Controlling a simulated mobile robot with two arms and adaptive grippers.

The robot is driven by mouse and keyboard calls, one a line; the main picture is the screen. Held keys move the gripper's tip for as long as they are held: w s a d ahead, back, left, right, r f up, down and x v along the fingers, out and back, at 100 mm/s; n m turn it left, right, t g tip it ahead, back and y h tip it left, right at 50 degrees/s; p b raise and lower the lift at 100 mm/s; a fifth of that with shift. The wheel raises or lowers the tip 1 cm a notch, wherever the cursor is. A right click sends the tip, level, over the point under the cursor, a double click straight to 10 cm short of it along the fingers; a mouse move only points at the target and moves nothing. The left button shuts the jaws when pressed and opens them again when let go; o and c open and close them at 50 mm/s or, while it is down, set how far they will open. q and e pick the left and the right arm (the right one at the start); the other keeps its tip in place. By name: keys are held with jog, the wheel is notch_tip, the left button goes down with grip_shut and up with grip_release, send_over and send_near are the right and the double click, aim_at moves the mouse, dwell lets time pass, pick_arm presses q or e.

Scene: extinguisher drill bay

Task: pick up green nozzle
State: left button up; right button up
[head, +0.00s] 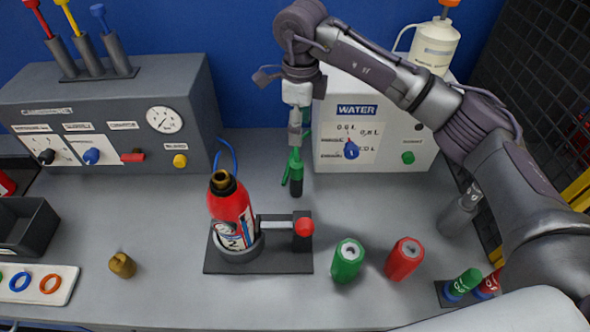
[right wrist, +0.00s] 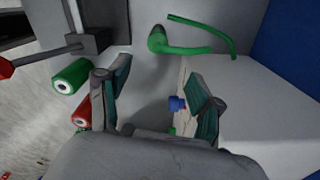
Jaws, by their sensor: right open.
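A green nozzle (head: 295,163) with a dark end and a thin green lever stands on the grey bench, in front of the left edge of the WATER box. In the right wrist view the green nozzle (right wrist: 188,47) lies beyond my fingertips, near the top middle. My right gripper (head: 300,132) points down above the nozzle in the head view and partly overlaps it. In the right wrist view my right gripper (right wrist: 158,92) has its two fingers apart with nothing between the tips. I cannot tell the exact height gap. My left gripper is not in view.
A red extinguisher (head: 231,215) stands in a dark holder to the left front. A green canister (head: 347,262) and a red canister (head: 404,260) stand in front. The WATER box (head: 395,158) is close on the right. A brass fitting (head: 122,265) lies front left.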

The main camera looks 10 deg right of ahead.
jog(key=p, duration=0.2)
send_over(296, 161)
jog(key=f, duration=0.5)
jog(key=shift+s+d+f, duration=0.35)
jog(key=shift+d+f, duration=0.05)
jog(key=shift+w+f, duration=0.1)
jog(key=shift+f, duration=0.3)
jog(key=shift+w+a+f+p, duration=0.15)
jog(key=shift+f+p, duration=0.2)
jog(key=shift+f, duration=0.25)
jog(key=f, duration=0.1)
jog(key=f+p, duration=0.2)
jog(key=shift+a+f, duration=0.25)
jog(key=shift+f, duration=0.45)
grip_shut()
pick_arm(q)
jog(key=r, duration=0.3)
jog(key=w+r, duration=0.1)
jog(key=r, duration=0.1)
pick_arm(e)
jog(key=shift+r, duration=0.15)
